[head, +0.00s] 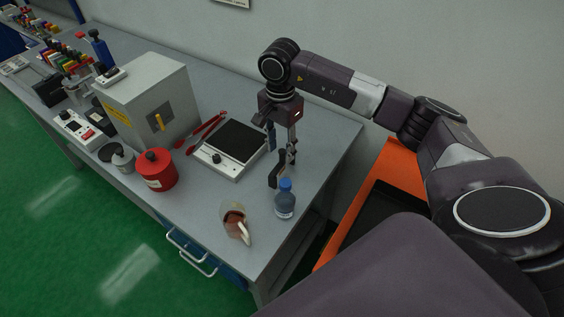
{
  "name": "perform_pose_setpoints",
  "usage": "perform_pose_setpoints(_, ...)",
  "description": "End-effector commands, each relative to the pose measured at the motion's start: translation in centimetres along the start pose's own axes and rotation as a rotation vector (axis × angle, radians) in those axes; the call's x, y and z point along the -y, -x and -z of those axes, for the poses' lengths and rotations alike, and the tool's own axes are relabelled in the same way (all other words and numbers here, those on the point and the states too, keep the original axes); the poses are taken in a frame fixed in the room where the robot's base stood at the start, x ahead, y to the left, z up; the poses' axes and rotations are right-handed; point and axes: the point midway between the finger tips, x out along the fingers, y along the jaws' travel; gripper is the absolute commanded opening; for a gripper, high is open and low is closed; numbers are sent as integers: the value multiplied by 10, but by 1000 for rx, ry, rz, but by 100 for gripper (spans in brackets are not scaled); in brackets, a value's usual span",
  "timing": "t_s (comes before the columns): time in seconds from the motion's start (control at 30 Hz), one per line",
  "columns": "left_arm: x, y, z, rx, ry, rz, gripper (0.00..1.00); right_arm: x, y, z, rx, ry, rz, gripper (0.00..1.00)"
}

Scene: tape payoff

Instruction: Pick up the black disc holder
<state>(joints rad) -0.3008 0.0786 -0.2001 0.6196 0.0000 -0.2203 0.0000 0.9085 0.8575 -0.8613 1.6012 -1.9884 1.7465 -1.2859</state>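A slim, upright black object (277,171), which seems to be the black disc holder, stands on the grey bench near its right side, just behind a blue-capped bottle. My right gripper (281,154) points down right above it, with its two fingers apart. The fingertips are at the height of the object's upper part. I cannot tell whether either finger touches it. My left gripper is not in view.
The bottle (285,199) and a tipped mug (236,222) are close in front. A hotplate (230,148), red tongs (203,131), a red canister (156,171) and a grey oven (150,103) stand to the left. The bench's right edge is near.

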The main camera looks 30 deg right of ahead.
Motion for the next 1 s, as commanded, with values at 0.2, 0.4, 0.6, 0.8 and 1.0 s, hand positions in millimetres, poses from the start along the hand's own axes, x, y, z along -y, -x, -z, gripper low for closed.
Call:
perform_pose_setpoints(0.2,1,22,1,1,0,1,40,-1,-30,4,4,0,-3,36)
perform_pose_setpoints(0.4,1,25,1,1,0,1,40,0,-45,5,2,0,0,36)
perform_pose_setpoints(0.6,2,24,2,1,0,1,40,0,-45,5,2,0,1,33)
perform_pose_setpoints(0.8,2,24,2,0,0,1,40,0,-45,5,3,0,1,11)
perform_pose_setpoints(1.0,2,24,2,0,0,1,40,0,-45,5,3,0,1,0)
